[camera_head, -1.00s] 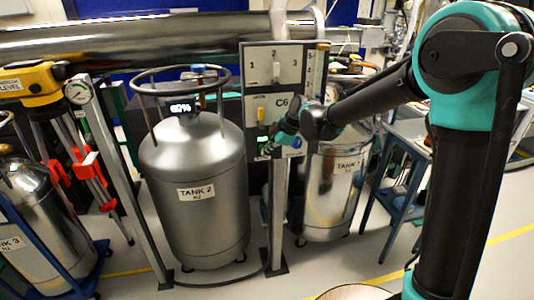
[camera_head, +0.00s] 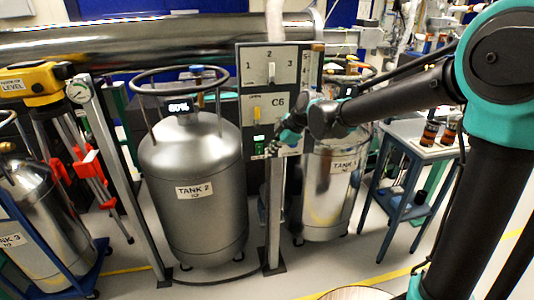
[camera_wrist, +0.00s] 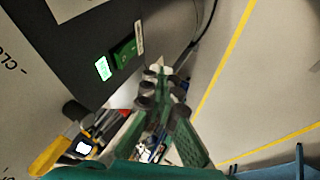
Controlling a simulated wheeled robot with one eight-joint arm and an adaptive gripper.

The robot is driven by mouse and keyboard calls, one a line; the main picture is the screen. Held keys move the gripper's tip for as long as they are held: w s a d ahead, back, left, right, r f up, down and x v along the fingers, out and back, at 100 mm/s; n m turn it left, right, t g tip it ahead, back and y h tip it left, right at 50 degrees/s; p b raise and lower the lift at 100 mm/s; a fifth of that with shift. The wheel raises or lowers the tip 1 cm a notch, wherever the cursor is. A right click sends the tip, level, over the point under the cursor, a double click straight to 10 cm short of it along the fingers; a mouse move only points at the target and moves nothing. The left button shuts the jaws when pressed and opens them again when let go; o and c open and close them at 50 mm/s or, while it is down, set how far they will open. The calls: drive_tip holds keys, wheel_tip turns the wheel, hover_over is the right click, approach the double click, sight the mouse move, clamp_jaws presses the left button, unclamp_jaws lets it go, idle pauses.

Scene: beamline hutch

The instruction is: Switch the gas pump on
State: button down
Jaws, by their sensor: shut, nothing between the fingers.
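A grey control panel (camera_head: 246,92) on a post carries a numbered 1-2-3 selector (camera_head: 271,72), a C6 label and a yellow handle (camera_head: 257,114). Low on it is a small green switch (camera_head: 259,146), which looks lit. In the wrist view, a green rocker switch (camera_wrist: 123,53) sits beside a brightly glowing green indicator (camera_wrist: 103,68) and a small pale label that I cannot read. My gripper (camera_wrist: 158,70) is shut and empty. Its tips show to the right of the rocker and look apart from it. In the head view my gripper (camera_head: 271,149) is at the panel's lower edge.
Tank 2 (camera_head: 192,165) stands left of the post and Tank 1 (camera_head: 335,195) stands right, behind my arm. A blue trolley (camera_head: 400,195) is farther right. A steel pipe (camera_head: 180,42) crosses behind. Open floor lies in front.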

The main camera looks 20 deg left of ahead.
drive_tip(key=v, duration=0.5)
drive_tip(key=shift+s+d+r, duration=0.2)
drive_tip(key=shift+s+d, duration=0.1)
drive_tip(key=shift+d, duration=0.05)
drive_tip(key=d+f+m+h, duration=0.1)
drive_tip(key=d+f+m, duration=0.15)
drive_tip(key=d, duration=0.35)
drive_tip(key=d+f+m+h, duration=0.1)
drive_tip(key=d+f+m, duration=0.15)
drive_tip(key=d, duration=0.35)
drive_tip(key=s+d+f+m+h, duration=0.1)
drive_tip(key=s+d+f+m, duration=0.3)
drive_tip(key=d, duration=0.5)
drive_tip(key=s+d+f+m+t+h, duration=0.1)
drive_tip(key=s+d+f+m+h, duration=0.1)
drive_tip(key=s+d+f+m, duration=0.2)
drive_tip(key=s+d+f+m+h, duration=0.1)
drive_tip(key=s+d+f+m, duration=0.4)
drive_tip(key=d+m, duration=0.5)
drive_tip(key=s+d, duration=0.2)
drive_tip(key=d, duration=0.2)
drive_tip(key=shift+d+t+h, duration=0.15)
drive_tip(key=shift+t+h, duration=0.15)
drive_tip(key=shift+h, duration=0.1)
